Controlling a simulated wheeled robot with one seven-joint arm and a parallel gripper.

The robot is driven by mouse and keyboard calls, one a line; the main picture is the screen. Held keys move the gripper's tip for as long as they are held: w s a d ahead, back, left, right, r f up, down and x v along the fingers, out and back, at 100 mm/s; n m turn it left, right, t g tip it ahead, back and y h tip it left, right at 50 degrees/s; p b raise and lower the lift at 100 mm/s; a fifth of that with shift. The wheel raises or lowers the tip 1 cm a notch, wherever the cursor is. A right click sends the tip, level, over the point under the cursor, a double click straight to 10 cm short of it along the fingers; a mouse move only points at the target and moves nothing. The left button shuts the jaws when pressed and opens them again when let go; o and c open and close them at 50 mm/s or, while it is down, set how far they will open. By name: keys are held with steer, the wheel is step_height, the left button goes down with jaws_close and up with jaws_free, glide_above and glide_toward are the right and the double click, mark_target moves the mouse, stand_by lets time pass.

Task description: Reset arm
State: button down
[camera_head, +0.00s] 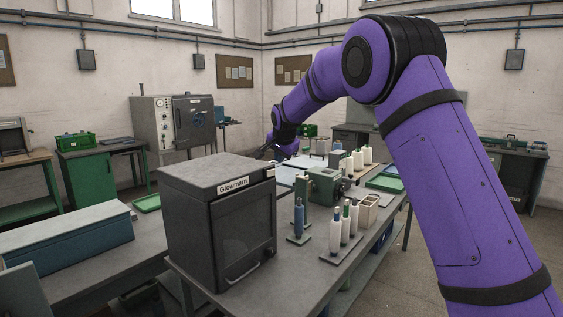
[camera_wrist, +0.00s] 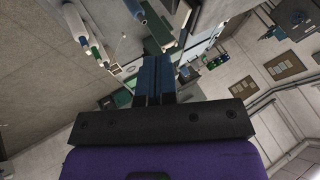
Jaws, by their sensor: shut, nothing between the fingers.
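My gripper (camera_head: 264,150) is at the end of my purple arm, above the far part of the workbench in the head view. It is small and dark there. In the wrist view my gripper (camera_wrist: 154,62) shows its two dark blue fingers pressed together, with nothing between them. The wrist view is tilted, with the room's wall at the right side and the bench things at the upper left.
A dark box cabinet labelled "Glosmarn" (camera_head: 220,225) stands at the bench's near left. My arm crosses the right side.

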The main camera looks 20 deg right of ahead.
steer(key=shift+s+d, duration=0.1)
steer(key=shift+s, duration=0.25)
steer(key=s+d+r+n, duration=0.15)
steer(key=s+r, duration=0.25)
steer(key=s, duration=0.5)
steer(key=s+d+r+n+g, duration=0.1)
steer(key=s+d+r, duration=0.15)
steer(key=s, duration=0.65)
steer(key=s+d+r+n, duration=0.2)
steer(key=s+r, duration=0.2)
steer(key=s, duration=0.5)
steer(key=s+f+n, duration=0.2)
steer(key=s+f, duration=0.1)
steer(key=s, duration=1.1)
steer(key=s+d+f+n+g, duration=0.1)
steer(key=s+f+n, duration=0.2)
steer(key=s, duration=1.2)
steer(key=shift+s+f+y, duration=0.15)
steer(key=shift+f+y, duration=0.15)
steer(key=shift+f, duration=0.25)
steer(key=shift+d+n, duration=0.15)
steer(key=shift+n, duration=0.1)
